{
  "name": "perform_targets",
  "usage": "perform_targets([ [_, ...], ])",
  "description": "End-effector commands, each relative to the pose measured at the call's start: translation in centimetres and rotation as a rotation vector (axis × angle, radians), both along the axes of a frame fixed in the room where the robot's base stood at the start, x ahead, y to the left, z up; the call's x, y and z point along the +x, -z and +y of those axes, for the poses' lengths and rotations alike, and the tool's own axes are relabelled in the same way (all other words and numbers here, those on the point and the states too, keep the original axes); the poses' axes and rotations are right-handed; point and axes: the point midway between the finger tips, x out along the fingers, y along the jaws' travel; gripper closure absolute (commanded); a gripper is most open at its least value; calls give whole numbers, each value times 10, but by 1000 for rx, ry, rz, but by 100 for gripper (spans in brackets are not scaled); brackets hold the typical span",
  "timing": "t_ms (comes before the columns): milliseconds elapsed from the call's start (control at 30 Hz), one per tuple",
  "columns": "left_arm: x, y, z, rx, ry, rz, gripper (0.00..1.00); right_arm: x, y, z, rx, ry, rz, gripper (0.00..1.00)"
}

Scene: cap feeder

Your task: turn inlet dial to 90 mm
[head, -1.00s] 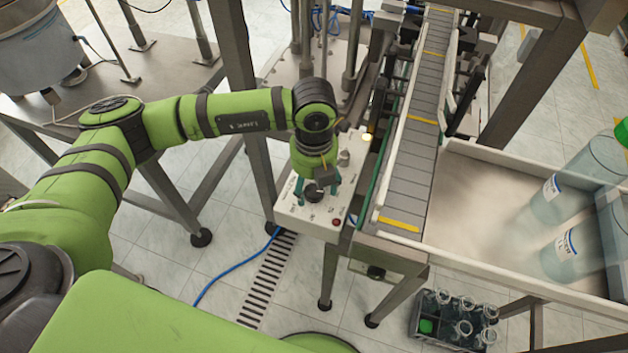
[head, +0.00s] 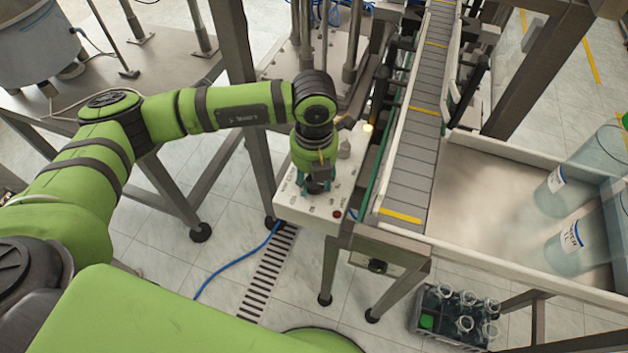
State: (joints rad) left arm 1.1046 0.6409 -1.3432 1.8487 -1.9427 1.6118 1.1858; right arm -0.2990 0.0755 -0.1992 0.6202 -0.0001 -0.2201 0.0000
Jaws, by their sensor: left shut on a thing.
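My left gripper (head: 314,182) reaches down onto the white control panel (head: 293,207) beside the conveyor. Its teal fingers are shut on the dark inlet dial (head: 314,188). The fingers and wrist hide most of the dial, so its pointer and setting cannot be read. The scale marks on the panel are too small to read. My right gripper is not in view.
A red button (head: 337,214) is at the panel's lower right, a grey knob (head: 345,145) and a lit yellow lamp (head: 368,128) at its upper right. The conveyor (head: 410,165) runs close by on the right. A crate of bottles (head: 418,318) stands on the floor.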

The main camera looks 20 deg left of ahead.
Motion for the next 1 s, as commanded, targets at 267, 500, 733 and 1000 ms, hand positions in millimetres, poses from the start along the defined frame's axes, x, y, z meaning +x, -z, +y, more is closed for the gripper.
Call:
perform_targets([
  [267,0,0,0,0,11,0,91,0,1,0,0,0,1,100],
  [500,0,0,0,0,10,0,34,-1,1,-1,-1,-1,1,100],
  [733,0,-3,0,-1,9,-1,34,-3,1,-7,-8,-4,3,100],
  [1000,1,-48,-1,-3,9,-5,34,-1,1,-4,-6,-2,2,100],
])
